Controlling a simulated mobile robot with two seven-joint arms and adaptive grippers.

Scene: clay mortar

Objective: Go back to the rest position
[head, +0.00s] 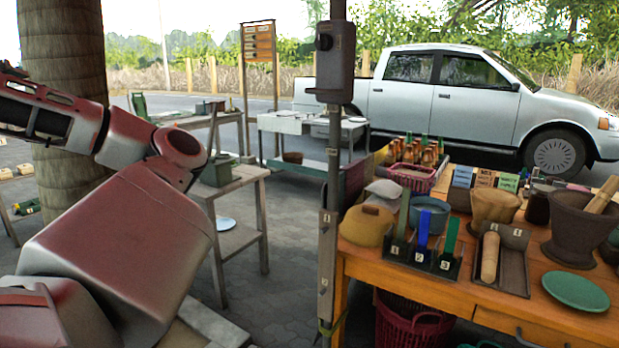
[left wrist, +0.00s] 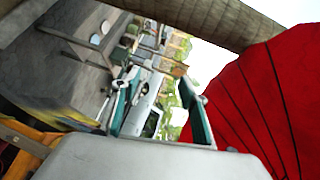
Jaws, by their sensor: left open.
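My left arm (head: 110,225) fills the left side of the head view, folded up beside the palm trunk. Its gripper is outside the head view. In the left wrist view my left gripper (left wrist: 158,98) is open, its two teal fingers apart with nothing between them. My right gripper is in neither view. On the wooden table at the right of the head view stand a dark mortar (head: 575,228) with a pestle leaning in it and a lighter clay mortar (head: 493,207). A wooden pestle (head: 490,257) lies in a dark tray (head: 516,265).
The wooden table (head: 440,289) also carries numbered slots (head: 423,258), a green plate (head: 575,291) and a bottle basket (head: 412,178). A metal post (head: 329,200) stands at its left. A grey side table (head: 238,178) is near my arm. Paved ground between is clear.

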